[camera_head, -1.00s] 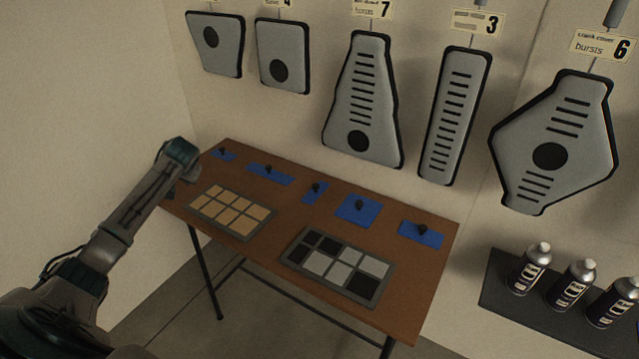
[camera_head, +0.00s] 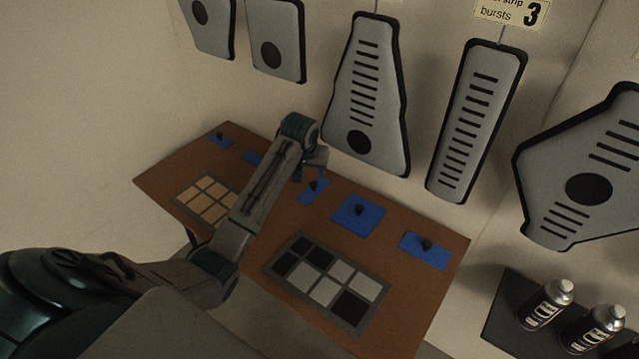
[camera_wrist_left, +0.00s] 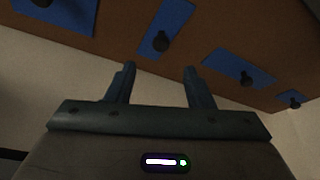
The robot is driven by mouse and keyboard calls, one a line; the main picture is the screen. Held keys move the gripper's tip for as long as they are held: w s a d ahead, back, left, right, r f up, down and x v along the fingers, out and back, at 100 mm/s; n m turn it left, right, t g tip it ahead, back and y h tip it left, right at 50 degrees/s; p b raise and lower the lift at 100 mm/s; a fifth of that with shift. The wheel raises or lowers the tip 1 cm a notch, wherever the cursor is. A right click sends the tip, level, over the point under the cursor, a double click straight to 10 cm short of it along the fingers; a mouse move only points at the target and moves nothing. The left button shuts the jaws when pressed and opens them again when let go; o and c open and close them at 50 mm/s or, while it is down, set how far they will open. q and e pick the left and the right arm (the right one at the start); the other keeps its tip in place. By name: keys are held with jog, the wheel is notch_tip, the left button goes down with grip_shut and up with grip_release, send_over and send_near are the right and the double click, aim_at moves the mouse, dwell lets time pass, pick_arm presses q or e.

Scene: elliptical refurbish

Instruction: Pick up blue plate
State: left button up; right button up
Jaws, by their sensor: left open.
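Several blue plates with black knobs lie in a row along the back of the brown table. A narrow blue plate (camera_head: 312,194) lies just below my left gripper (camera_head: 314,164) in the head view. A larger blue plate (camera_head: 352,217) lies right of it, another blue plate (camera_head: 437,257) at the right end, and a small one (camera_head: 221,139) at the far left. One more is partly hidden behind my arm. In the left wrist view my gripper (camera_wrist_left: 159,70) is open and empty, with the narrow plate (camera_wrist_left: 174,22) beyond the fingertips, apart from them.
The brown table (camera_head: 410,310) also bears a tray of tan squares (camera_head: 207,199) and a tray of black, grey and white squares (camera_head: 325,284). Grey panels (camera_head: 366,100) hang on the wall close behind. Spray cans (camera_head: 547,304) stand on a dark shelf at right.

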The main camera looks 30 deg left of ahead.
aim_at(313, 184)
pick_arm(q)
jog(key=x, duration=0.3)
jog(key=shift+s+a+f+p, duration=0.1)
jog(key=shift+s+f+p, duration=0.15)
jog(key=shift+f, duration=0.2)
jog(key=shift+w+f, duration=0.25)
jog(key=shift+f, duration=0.05)
jog(key=p+x, duration=0.2)
jog(key=x, duration=0.2)
jog(key=shift+s+f, duration=0.1)
jog(key=shift+f, duration=0.35)
pick_arm(e)
jog(key=s+r, duration=0.1)
jog(key=r, duration=0.1)
jog(key=shift+s+a+r, duration=0.15)
jog(key=shift+s+r, duration=0.15)
jog(key=shift+s, duration=0.05)
